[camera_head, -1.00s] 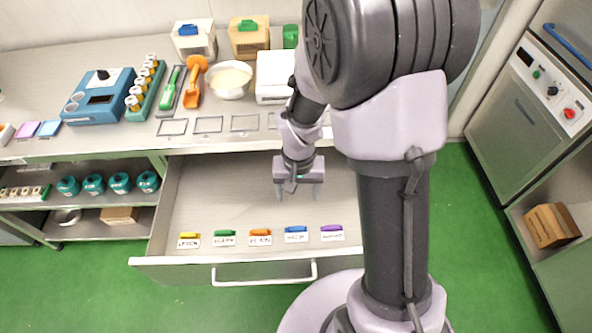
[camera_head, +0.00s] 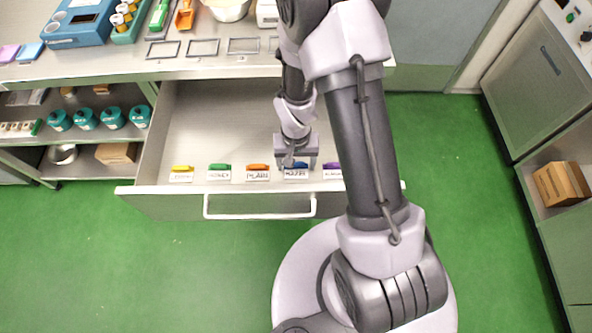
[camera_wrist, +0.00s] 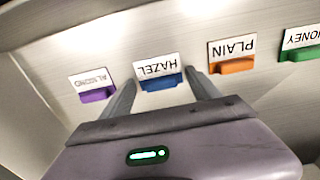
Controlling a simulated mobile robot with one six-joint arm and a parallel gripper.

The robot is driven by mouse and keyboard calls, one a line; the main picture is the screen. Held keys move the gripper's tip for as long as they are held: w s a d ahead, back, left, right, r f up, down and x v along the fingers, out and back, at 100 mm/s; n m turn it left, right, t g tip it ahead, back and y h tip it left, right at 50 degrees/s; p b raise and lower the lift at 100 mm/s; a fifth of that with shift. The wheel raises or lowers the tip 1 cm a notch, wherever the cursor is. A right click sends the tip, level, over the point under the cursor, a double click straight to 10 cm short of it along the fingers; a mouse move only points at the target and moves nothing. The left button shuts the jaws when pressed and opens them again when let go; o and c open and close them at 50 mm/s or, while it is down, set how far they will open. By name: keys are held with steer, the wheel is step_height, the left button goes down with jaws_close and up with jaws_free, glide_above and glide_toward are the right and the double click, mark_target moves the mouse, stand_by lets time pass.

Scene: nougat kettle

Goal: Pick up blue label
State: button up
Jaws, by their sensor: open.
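The blue label (camera_head: 296,171), a white card reading HAZEL with a blue grip, stands in the open drawer (camera_head: 225,125) near its front wall. In the wrist view the blue label (camera_wrist: 158,73) appears upside down between my fingers. My gripper (camera_head: 297,163) is open just above and around it in the head view, hiding part of the blue grip. The wrist view shows my gripper's (camera_wrist: 163,88) two fingers, one on each side of the label, with gaps. I cannot tell whether either finger touches it.
An orange PLAIN label (camera_wrist: 232,57) and a purple label (camera_wrist: 93,87) stand close on either side. A green label (camera_head: 219,172) and a yellow label (camera_head: 181,174) are further left. The drawer's front handle (camera_head: 260,216) juts out. The drawer's back is clear.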

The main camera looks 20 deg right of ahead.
steer(key=c, duration=1.4)
